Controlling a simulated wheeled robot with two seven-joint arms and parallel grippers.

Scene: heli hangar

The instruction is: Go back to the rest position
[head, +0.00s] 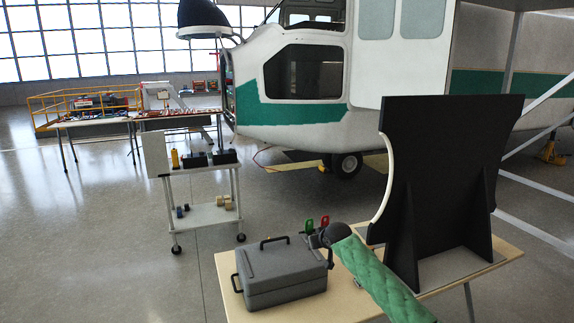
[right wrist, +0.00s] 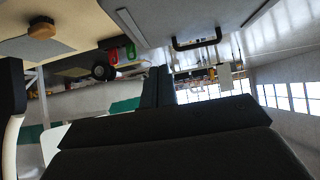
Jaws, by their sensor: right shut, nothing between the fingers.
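My right arm comes in from the bottom right of the head view in a green quilted cover. Its dark right gripper (head: 318,240) is at the far end, beside the right back corner of the grey toolbox (head: 282,272). In the right wrist view, which looks upside down, the dark fingers of the right gripper (right wrist: 158,86) are together with nothing between them. The toolbox handle (right wrist: 197,42) shows above them there. I cannot tell whether the gripper touches the toolbox. My left gripper is in neither view.
The toolbox stands on a light wooden table (head: 232,268). A black upright panel (head: 440,170) with a curved cutout stands to the right. Red (head: 324,221) and green (head: 309,227) items are close behind the gripper. A white cart (head: 205,214) and a helicopter (head: 300,115) are beyond. Floor is clear at left.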

